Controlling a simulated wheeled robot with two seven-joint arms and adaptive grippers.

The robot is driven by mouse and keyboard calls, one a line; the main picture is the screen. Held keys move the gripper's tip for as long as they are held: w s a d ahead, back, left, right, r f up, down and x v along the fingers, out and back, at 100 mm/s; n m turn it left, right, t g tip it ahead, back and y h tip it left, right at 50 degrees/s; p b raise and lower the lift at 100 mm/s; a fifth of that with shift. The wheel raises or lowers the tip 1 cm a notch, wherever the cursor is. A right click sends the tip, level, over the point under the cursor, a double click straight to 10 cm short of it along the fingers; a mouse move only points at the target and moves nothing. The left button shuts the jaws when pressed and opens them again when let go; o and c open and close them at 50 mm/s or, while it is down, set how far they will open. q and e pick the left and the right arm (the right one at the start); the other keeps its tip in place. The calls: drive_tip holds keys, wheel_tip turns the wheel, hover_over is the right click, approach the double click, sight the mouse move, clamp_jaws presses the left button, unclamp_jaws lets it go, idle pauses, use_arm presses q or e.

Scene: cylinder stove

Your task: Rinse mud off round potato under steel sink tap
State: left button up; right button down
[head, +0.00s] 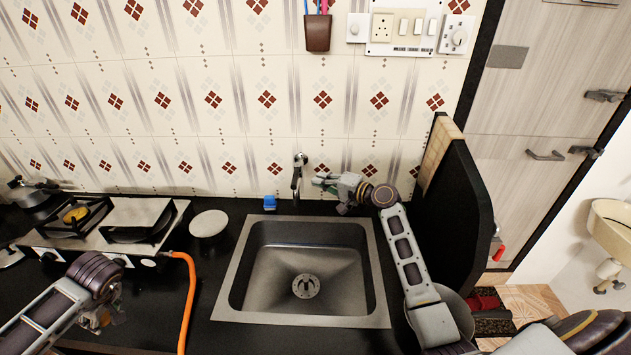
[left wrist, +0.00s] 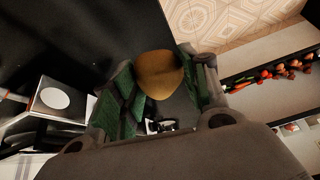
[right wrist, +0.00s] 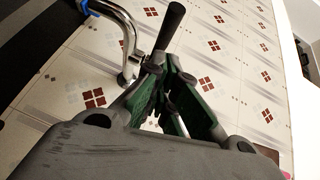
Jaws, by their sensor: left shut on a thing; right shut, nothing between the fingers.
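The round potato (left wrist: 158,75) is brown and held between the green-padded fingers of my left gripper (left wrist: 155,92). In the head view my left gripper (head: 97,317) is at the lower left, over the counter left of the sink and short of it; the potato cannot be made out there. The steel sink (head: 262,283) is empty, with a drain in its floor. The steel tap (head: 297,180) stands at its back edge; no water shows. My right gripper (head: 328,182) is shut and empty just right of the tap, close to the black tap lever (right wrist: 172,22). I cannot tell whether they touch.
A gas stove (head: 110,222) with an orange hose (head: 190,300) is on the left. A black partition (head: 455,215) closes off the right side. The tiled wall is behind.

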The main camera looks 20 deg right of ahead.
use_arm(q)
drive_tip(key=shift+w+a+f, duration=0.15)
drive_tip(key=shift+a+f, duration=0.05)
drive_tip(key=shift+f, duration=0.2)
drive_tip(key=shift+f+b, duration=0.7)
drive_tip(key=shift+b, duration=0.2)
use_arm(e)
drive_tip(key=s+a+v, duration=0.1)
drive_tip(key=v, duration=0.8)
drive_tip(key=shift+a, duration=0.3)
drive_tip(key=shift+s, duration=0.1)
use_arm(q)
drive_tip(key=shift+s, duration=0.2)
use_arm(e)
drive_tip(key=shift+f, duration=0.1)
